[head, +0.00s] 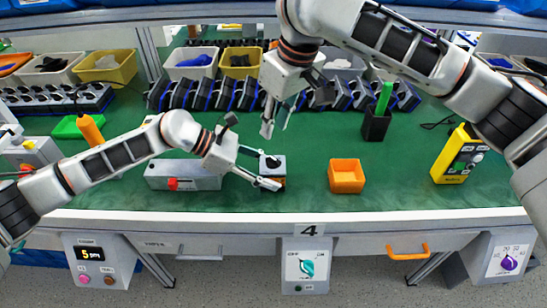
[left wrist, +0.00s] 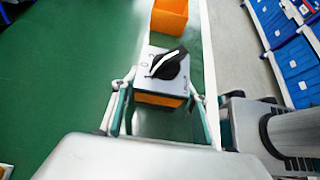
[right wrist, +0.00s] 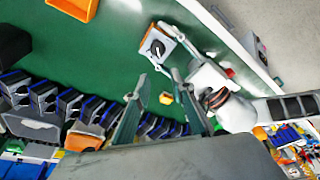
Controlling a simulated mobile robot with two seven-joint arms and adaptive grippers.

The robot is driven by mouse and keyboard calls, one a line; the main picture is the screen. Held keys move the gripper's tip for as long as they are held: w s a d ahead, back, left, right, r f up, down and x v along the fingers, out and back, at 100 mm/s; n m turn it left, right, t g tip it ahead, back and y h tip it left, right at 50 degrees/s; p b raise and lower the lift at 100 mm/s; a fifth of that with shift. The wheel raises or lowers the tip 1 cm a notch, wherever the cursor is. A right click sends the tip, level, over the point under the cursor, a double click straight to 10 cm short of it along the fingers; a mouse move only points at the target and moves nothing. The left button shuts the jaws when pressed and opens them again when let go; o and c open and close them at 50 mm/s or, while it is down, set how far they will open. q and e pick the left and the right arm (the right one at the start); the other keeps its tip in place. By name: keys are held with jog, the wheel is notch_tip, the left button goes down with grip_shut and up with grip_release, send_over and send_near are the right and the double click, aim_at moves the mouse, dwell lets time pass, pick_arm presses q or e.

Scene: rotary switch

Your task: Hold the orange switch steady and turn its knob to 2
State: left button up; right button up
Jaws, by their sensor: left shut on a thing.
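The orange switch (head: 280,182) sits on the green table near its front edge. It has an orange body, a grey top face and a black knob (left wrist: 168,64) with a white line, which lies diagonally in the left wrist view. Small marks on the face are too blurred to read surely. My left gripper (left wrist: 158,100) is shut on the switch body, one finger on each side. The switch also shows in the right wrist view (right wrist: 158,44). My right gripper (head: 276,131) hangs above and behind the switch, fingers apart and empty, not touching it.
An orange bin (head: 346,177) stands right of the switch, and a grey box with a red button (head: 184,176) stands left. A yellow device (head: 459,154) and a black pen cup (head: 376,124) are farther right. A rack of dark devices (head: 215,94) lines the back.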

aim_at(274, 158)
jog(key=shift+s+f, duration=0.15)
jog(key=shift+f, duration=4.45)
grip_shut()
